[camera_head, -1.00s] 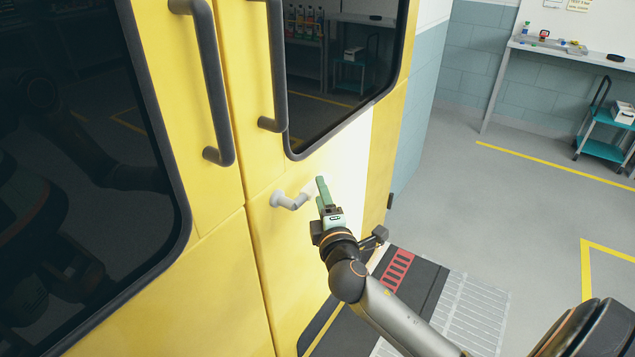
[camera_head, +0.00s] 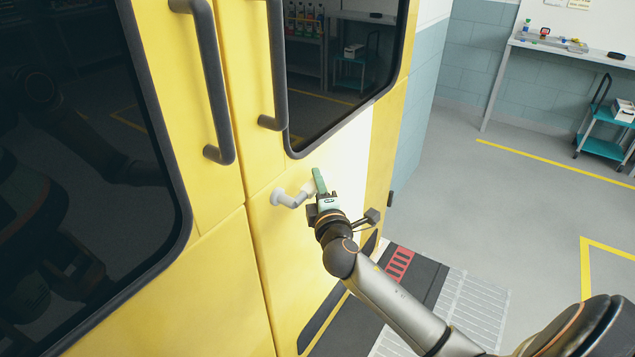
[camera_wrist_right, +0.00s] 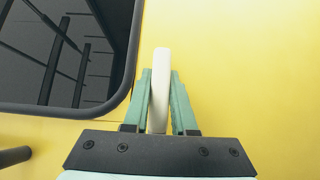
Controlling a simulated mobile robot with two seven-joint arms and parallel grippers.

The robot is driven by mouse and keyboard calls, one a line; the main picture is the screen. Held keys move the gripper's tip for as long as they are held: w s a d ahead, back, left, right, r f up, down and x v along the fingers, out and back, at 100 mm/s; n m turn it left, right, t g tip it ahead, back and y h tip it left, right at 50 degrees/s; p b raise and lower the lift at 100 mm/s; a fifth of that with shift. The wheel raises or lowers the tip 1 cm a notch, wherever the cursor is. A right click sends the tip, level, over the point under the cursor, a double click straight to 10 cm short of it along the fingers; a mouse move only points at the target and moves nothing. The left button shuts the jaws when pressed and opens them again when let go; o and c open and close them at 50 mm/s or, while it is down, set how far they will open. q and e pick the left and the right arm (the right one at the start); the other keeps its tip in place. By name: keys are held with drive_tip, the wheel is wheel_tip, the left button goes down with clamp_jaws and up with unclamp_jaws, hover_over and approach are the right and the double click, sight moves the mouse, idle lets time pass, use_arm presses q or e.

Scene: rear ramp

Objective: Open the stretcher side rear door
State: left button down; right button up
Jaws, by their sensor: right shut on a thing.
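The yellow rear doors (camera_head: 215,280) stand closed, with a vertical seam between them. A pale lever handle (camera_head: 288,198) sticks out of the right-hand door (camera_head: 345,150), below its dark window. My right gripper (camera_head: 318,182) is at the free end of this lever, its green fingers pointing up. In the right wrist view the pale lever (camera_wrist_right: 160,90) stands between the two green fingers, which are shut on it. The fingers hide part of the lever in the head view. My left gripper is not in view.
Dark vertical grab bars (camera_head: 210,90) are fixed on both doors. A workbench (camera_head: 570,45) and a teal cart (camera_head: 605,130) stand at the far right. The grey floor between is clear.

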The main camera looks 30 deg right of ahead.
clamp_jaws()
idle(0.9)
